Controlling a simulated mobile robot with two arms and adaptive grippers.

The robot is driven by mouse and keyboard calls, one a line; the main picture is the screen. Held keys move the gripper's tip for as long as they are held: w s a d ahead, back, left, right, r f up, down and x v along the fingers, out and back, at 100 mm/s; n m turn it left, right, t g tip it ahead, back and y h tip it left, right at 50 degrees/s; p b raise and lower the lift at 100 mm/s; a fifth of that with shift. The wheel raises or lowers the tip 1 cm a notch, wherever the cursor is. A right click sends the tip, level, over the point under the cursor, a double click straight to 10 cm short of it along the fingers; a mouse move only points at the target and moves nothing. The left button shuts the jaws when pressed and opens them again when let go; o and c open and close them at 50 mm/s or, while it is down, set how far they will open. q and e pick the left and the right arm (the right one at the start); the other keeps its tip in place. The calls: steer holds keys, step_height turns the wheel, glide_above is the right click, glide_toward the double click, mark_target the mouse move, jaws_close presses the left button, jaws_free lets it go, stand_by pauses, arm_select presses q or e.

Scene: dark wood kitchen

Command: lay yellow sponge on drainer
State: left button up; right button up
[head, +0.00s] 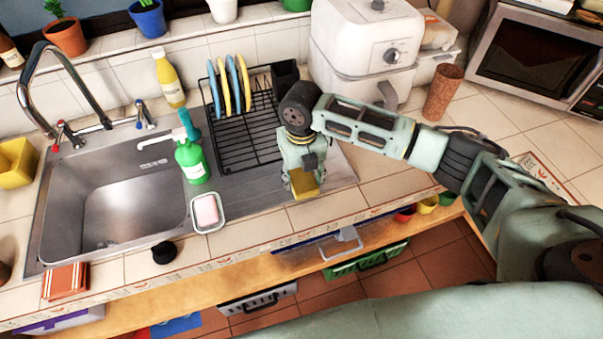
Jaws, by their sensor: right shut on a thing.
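The yellow sponge (305,187) is held in my right gripper (303,178), at the right front part of the metal sink top. My right gripper points down and is shut on it. I cannot tell whether the sponge touches the surface below. The black wire drainer (238,150) stands behind and to the left of the gripper, on the sink's right side. Blue and yellow plates (238,84) stand upright at its back. Part of the drainer's right side is hidden by my right arm. My left gripper is not in view.
A green soap bottle (191,163) and a pink soap in a dish (206,211) stand left of the drainer. A yellow bottle (169,80) is behind. A white air fryer (366,45) stands behind my arm. The drainer's front half is clear.

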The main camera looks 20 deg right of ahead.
mark_target(301, 177)
steer(key=o, duration=0.3)
steer(key=shift+f, duration=0.15)
steer(key=o, duration=0.5)
steer(key=shift+r, duration=0.25)
step_height(301, 177, up, 12)
steer(key=b, duration=0.3)
steer(key=shift+f, duration=0.1)
